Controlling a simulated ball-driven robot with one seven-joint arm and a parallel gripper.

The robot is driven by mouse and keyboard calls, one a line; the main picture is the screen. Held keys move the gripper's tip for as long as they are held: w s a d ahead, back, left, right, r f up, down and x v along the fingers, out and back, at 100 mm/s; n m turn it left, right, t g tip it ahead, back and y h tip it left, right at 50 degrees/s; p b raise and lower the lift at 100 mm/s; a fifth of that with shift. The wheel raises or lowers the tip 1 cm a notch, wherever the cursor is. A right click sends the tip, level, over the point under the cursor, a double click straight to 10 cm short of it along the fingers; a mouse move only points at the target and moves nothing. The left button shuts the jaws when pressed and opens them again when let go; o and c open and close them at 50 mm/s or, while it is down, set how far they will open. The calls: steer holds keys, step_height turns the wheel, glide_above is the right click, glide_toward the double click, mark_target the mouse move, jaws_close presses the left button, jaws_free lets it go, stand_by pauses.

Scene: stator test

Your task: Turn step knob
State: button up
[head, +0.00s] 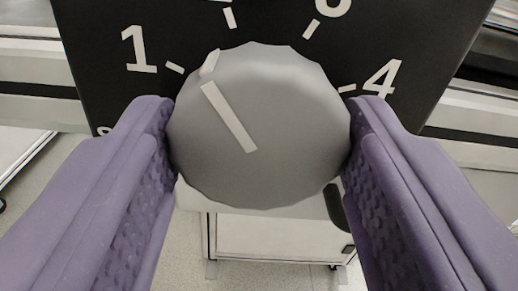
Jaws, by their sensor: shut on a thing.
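The step knob (285,120) is a large grey round knob with a scalloped edge, in the middle of the head view. A white line on its face runs up and to the left, and a pale nub at its rim lies between the "1" mark and the top mark. My gripper (262,115) has purple textured fingers on the left and right sides of the knob, shut on it. The black dial panel (105,85) behind it carries white ticks and numerals. "1" and "4" are readable; the top numerals are cut off and one at lower left is partly hidden by the left finger.
Below the knob a white box-like cabinet (270,238) stands on a speckled floor (185,250). Pale rails (30,55) run behind the panel on the left and right. A dark oval part shows beside the right finger.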

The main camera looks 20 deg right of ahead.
steer(key=n+b, duration=0.2)
steer(key=n, duration=0.4)
steer(key=shift+n, duration=0.3)
stand_by(0.3)
steer(key=o, duration=1.1)
steer(key=shift+c, duration=0.2)
steer(key=shift+s, duration=0.1)
steer(key=p+v, duration=0.2)
steer(key=v, duration=0.5)
steer(key=shift+s, duration=0.3)
steer(key=shift+a, duration=0.1)
